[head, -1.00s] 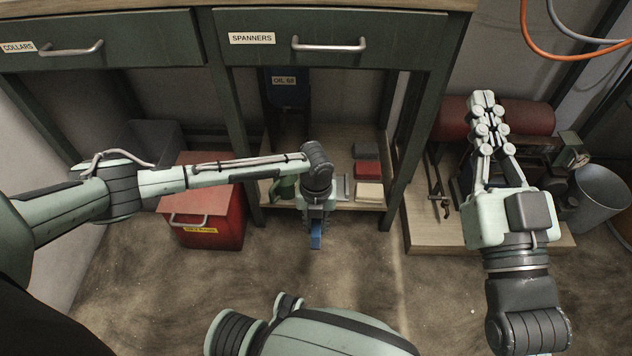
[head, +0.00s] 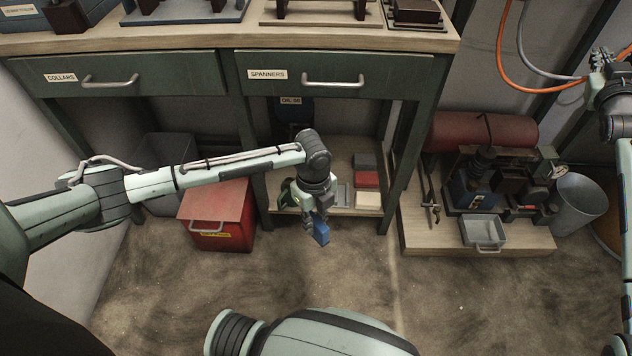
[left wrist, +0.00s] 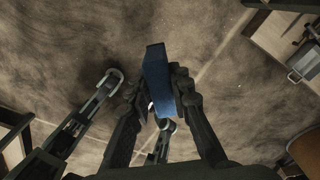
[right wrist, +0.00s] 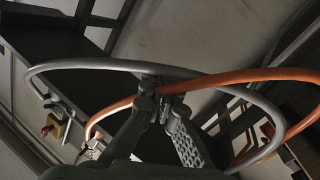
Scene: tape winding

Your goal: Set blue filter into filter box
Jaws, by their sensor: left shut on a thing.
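The blue filter (head: 321,234) is a small blue block held above the floor in front of the bench. My left gripper (head: 316,222) is shut on it. In the left wrist view, the filter (left wrist: 157,78) sits tilted between both fingers. An open grey box (head: 484,231) with a front handle, possibly the filter box, stands on the wooden platform at right, well apart from the filter. The box interior looks empty. My right gripper (head: 601,58) is high at the right edge, by the hoses. In the right wrist view, its fingertips (right wrist: 158,92) are close together and overlap the hoses; their gap is unclear.
A compressor with a red tank (head: 490,130) stands behind the grey box on the platform (head: 440,240). A grey bucket (head: 580,203) is to its right. A red toolbox (head: 217,213) and bench shelf are at left. Orange hose (head: 530,78) hangs upper right. Floor between is clear.

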